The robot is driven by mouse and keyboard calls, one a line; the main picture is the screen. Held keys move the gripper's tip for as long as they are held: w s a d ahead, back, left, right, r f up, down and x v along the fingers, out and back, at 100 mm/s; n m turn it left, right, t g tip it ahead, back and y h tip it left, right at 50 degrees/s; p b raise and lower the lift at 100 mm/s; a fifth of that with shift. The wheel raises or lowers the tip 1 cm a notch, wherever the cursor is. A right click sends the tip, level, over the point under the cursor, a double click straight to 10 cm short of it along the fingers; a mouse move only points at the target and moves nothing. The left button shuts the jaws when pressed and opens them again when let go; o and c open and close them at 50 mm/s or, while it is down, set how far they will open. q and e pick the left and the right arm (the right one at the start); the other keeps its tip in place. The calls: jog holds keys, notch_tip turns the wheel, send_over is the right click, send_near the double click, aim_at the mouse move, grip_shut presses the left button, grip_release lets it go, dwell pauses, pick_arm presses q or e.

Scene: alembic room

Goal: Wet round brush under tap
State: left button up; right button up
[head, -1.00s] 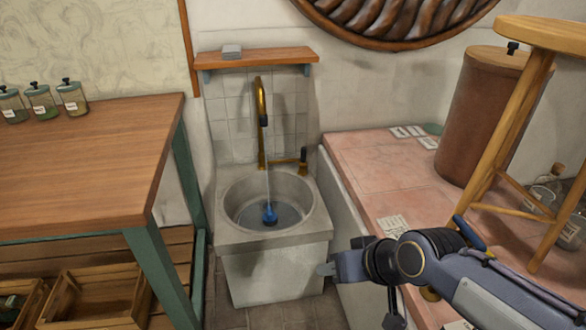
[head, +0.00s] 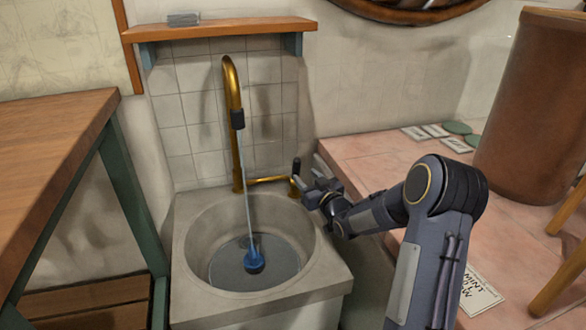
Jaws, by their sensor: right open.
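A brass tap (head: 233,130) with a dark nozzle stands behind the round grey sink (head: 190,270). A thin pale line, which looks like running water, comes down from the nozzle into the basin. A small blue rounded thing (head: 254,261) sits in the basin where the line ends; I cannot tell for sure whether it is the round brush. The tap's side valve with its dark lever (head: 296,167) is at the right rear of the sink. My right gripper (head: 312,187) is open just right of this valve; I cannot tell whether they touch. My left gripper is out of view.
A wooden table (head: 50,150) with green legs stands left of the sink. A pink tiled counter (head: 370,155) with cards and a brown cylinder (head: 530,110) lies to the right. A wooden shelf (head: 220,28) hangs above the tap. Stool legs (head: 560,255) show at the far right.

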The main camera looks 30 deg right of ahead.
aim_at(298, 169)
jog(key=w+b, duration=0.2)
jog(key=w, duration=0.5)
jog(key=shift+d+r, duration=0.1)
jog(key=shift+c, duration=0.3)
grip_shut()
